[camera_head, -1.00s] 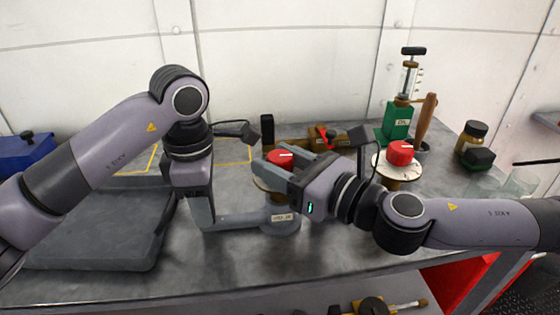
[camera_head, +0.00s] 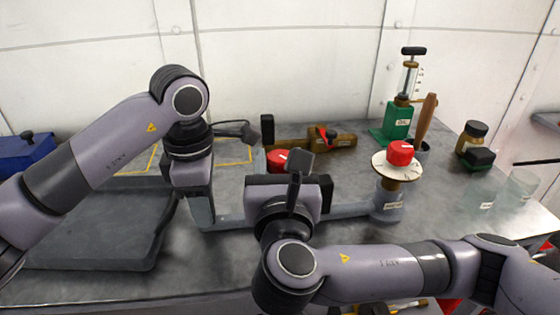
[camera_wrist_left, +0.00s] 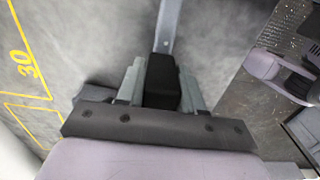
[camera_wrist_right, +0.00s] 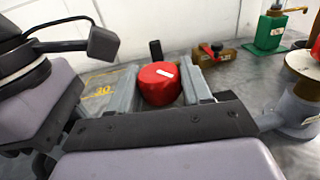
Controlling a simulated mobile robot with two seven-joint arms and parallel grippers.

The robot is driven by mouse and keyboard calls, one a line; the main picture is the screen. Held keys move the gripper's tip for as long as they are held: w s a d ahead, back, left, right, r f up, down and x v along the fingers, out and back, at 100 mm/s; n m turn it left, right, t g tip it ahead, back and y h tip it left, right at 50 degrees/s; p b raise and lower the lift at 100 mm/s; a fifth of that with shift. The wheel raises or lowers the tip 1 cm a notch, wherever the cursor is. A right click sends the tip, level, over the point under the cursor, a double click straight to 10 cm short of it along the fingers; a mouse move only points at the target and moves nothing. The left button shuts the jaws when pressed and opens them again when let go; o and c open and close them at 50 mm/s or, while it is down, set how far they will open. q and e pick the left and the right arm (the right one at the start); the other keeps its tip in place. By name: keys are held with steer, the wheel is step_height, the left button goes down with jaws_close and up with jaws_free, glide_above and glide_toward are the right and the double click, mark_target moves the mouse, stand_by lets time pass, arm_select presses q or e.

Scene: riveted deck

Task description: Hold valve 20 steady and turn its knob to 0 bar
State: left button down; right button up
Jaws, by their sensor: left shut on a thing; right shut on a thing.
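My left gripper (camera_head: 203,215) is shut on the dark end block (camera_wrist_left: 161,82) of a grey bar (camera_wrist_left: 167,28) low over the bench. The bar (camera_head: 232,218) runs right, behind my right gripper. I cannot read a valve number or the pressure on this valve.
A second valve, with red knob (camera_head: 400,152) and white dial (camera_head: 382,165), stands to the right, a grey bar reaching left from its base. Behind are a brown fitting (camera_head: 343,140) and a green pump (camera_head: 393,133). A dark tray (camera_head: 100,235) lies left.

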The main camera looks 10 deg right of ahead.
steer(key=m+g+h, duration=0.1)
steer(key=m+h, duration=0.2)
steer(key=h, duration=0.1)
steer(key=m+g+h, duration=0.2)
steer(key=m+h, duration=0.1)
steer(key=h, duration=0.1)
steer(key=shift+g+h, duration=0.4)
steer(key=shift+h, duration=0.2)
steer(key=o, duration=0.9)
steer(key=shift+o, duration=0.2)
steer(key=shift+y, duration=0.3)
